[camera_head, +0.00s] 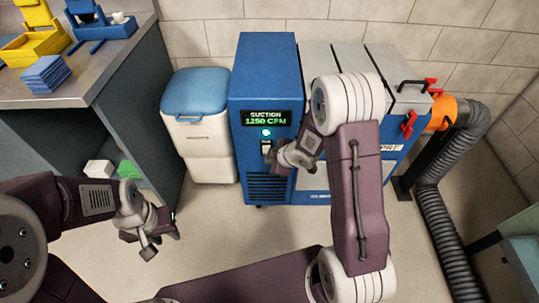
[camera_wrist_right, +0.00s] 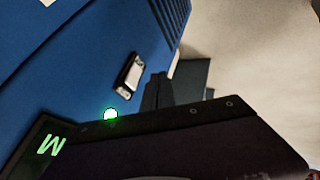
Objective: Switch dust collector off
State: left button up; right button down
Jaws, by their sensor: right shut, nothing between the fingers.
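The dust collector (camera_head: 262,80) is a blue cabinet on the floor. Its display (camera_head: 264,118) reads "SUCTION 1250 CFM" in green, and a green lamp (camera_head: 266,132) glows below it. Under the lamp is a small switch (camera_head: 266,146) with a light plate; it also shows in the right wrist view (camera_wrist_right: 129,75), where the lamp (camera_wrist_right: 110,115) is lit. My right gripper (camera_head: 279,158) is shut and empty, just beside and below the switch; whether it touches the cabinet I cannot tell. My left gripper (camera_head: 160,240) is open and empty, low at the left.
A white bin with a blue lid (camera_head: 196,92) stands left of the collector. A workbench (camera_head: 115,60) with yellow and blue tools and blue cloths is at the left. A grey hose (camera_head: 440,190) runs down at the right from an orange fitting (camera_head: 440,112). Pale floor lies in front.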

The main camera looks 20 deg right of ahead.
aim_at(265, 147)
jog(key=shift+w+d+r+p, duration=0.1)
jog(key=shift+w+d+p, duration=0.15)
jog(key=shift+w, duration=0.4)
jog(key=shift+w+d+r+p, duration=0.1)
jog(key=shift+w+p, duration=0.2)
jog(key=shift+w, duration=0.4)
jog(key=shift+w+d+p, duration=0.2)
jog(key=shift+w+p, duration=0.1)
jog(key=shift+w, duration=0.35)
jog(key=shift+r+p, duration=0.2)
jog(key=shift+p, duration=0.15)
jog(key=shift+w, duration=0.25)
jog(key=shift+d+f, duration=0.1)
jog(key=shift+w+r+p, duration=0.1)
jog(key=shift+r+p, duration=0.8)
jog(key=shift+p, duration=0.05)
